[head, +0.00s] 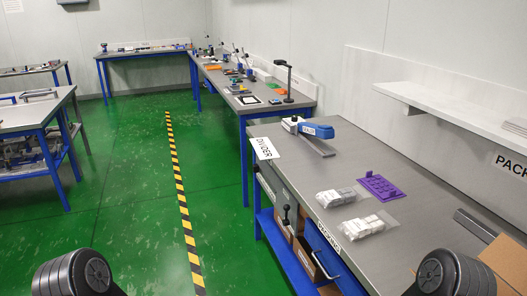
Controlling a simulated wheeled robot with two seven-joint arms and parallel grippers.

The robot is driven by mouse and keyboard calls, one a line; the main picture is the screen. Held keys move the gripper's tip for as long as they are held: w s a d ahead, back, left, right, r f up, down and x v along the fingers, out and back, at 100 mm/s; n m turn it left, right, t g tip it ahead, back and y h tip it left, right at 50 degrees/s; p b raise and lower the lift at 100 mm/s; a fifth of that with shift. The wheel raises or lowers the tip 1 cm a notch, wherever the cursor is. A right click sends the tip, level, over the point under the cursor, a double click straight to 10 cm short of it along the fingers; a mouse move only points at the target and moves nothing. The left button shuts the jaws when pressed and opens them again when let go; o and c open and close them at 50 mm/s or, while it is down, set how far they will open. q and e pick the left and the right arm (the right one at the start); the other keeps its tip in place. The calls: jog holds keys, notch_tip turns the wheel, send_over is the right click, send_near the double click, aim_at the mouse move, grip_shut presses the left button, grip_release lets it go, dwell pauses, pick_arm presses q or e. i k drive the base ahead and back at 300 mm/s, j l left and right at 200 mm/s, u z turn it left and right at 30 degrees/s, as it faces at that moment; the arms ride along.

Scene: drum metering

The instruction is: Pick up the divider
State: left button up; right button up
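A flat purple piece with raised parts (380,187) lies on the grey workbench (335,182) at the right of the head view; it looks like the divider. Only dark rounded parts of my arms show at the bottom left and bottom right. Neither gripper is in view, and nothing touches the purple piece.
Two clear bags of white items (342,197) (367,226) lie near the purple piece. A blue and white device (308,127) stands at the bench's far end. A white shelf (460,105) overhangs the back. Green floor is open at left, with a striped line (182,205).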

aim_at(265, 149)
jog(key=i+j, duration=0.55)
jog(key=i, duration=0.2)
jog(key=i+j, duration=0.55)
jog(key=i, duration=0.15)
jog(key=i+j, duration=0.55)
jog(key=i, duration=0.2)
jog(key=i+j, duration=0.55)
jog(key=i, duration=0.2)
jog(key=z, duration=2.4)
